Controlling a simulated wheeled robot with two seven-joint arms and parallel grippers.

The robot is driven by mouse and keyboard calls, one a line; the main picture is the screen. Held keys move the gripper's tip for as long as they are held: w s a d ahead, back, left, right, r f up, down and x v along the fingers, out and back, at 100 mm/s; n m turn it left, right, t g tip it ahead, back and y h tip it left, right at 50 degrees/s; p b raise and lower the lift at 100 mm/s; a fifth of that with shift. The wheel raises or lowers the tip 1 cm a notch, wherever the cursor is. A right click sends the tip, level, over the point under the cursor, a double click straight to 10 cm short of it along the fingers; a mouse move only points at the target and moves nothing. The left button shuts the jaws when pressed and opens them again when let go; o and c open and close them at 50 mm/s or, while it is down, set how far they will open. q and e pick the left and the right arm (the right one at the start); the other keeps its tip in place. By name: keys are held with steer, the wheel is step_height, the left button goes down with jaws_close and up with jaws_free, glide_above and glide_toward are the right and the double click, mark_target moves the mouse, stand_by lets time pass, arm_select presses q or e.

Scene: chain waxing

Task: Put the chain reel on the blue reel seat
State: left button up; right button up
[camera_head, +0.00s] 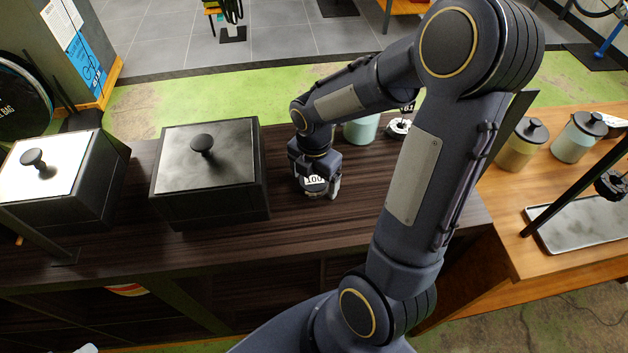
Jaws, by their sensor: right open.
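My right gripper (318,190) is open and points down at the dark wooden table. Its fingers stand on either side of a small round item with a white label reading 100 (315,183), which looks like a chain reel. My gripper hides much of it, and I cannot tell whether the fingers touch it. A second round, dark item with a white label (398,127) lies farther back, partly behind my right arm. I cannot make out a blue reel seat; my right arm covers part of the table. My left gripper is out of view.
A black lidded box (210,185) stands left of my right gripper, with a white-lidded box (65,185) farther left. A pale teal jar (360,130) stands behind. On the lighter table at right are a tan jar (520,148), a green jar (577,140) and a grey tray (575,225).

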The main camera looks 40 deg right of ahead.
mark_target(313, 180)
steer(key=c, duration=1.5)
steer(key=shift+w+r, duration=0.1)
steer(key=shift+r, duration=0.4)
step_height(313, 180, up, 3)
steer(key=shift+a+f+b, duration=0.15)
steer(key=shift+f+b, duration=0.05)
steer(key=shift+b, duration=0.2)
steer(key=s+a+r, duration=0.3)
steer(key=s+a+r+b, duration=0.1)
steer(key=s+a+r, duration=0.2)
steer(key=a, duration=0.1)
steer(key=s+a+r, duration=0.3)
steer(key=shift+s+a+r+b, duration=0.1)
steer(key=shift+a+r+b, duration=0.15)
steer(key=shift+b, duration=0.15)
